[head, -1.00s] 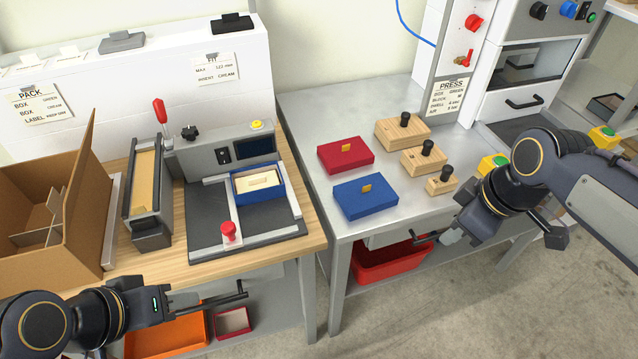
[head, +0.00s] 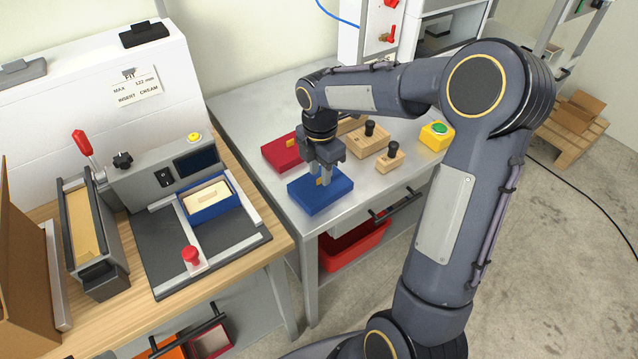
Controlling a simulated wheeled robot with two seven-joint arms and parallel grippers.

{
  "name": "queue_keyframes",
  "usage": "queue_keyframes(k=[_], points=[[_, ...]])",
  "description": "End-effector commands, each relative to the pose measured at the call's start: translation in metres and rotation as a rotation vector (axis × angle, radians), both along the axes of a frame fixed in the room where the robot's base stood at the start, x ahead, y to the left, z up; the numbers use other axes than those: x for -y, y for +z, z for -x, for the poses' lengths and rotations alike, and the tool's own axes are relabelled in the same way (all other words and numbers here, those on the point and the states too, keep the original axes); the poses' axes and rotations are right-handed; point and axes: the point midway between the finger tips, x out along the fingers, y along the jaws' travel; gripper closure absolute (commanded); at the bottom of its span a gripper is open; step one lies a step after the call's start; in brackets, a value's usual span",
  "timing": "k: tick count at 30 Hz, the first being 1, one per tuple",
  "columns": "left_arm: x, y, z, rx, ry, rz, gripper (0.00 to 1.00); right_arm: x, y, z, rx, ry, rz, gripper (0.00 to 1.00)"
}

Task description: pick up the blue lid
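The blue lid (head: 335,197) is a flat blue block with a small tan tab on top, lying flat on the grey metal table. My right gripper (head: 321,179) is directly above it, pointing down. Its fingers look apart, with the tab (head: 318,182) low between them. Whether they touch the tab cannot be made out. The gripper body hides part of the lid's back edge. My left gripper is out of view.
A red lid (head: 279,153) lies just behind the blue lid, close to my gripper. Wooden blocks with black knobs (head: 368,142) stand to the right, near a yellow box with a green button (head: 437,135). A blue box (head: 207,201) sits in the fixture on the left bench.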

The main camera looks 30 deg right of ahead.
Motion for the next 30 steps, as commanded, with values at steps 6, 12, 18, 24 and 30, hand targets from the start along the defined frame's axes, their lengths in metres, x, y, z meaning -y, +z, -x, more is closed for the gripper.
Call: queue_keyframes(k=[6,12,18,24,30], points=[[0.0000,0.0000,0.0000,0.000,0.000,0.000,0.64,0.0001,-0.0127,0.0002,0.001,-0.001,0.000,0.71],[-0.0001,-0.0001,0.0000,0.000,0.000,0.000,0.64,0.0000,-0.0124,0.0001,0.001,-0.001,0.000,0.77],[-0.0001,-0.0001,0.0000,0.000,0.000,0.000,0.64,-0.0001,-0.0121,0.0001,0.001,-0.001,0.000,1.00],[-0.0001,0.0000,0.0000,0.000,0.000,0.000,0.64,-0.0001,-0.0119,0.0000,0.002,-0.001,0.000,1.00],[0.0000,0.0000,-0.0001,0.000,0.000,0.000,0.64,-0.0001,-0.0104,-0.0001,0.002,-0.001,0.000,1.00]])
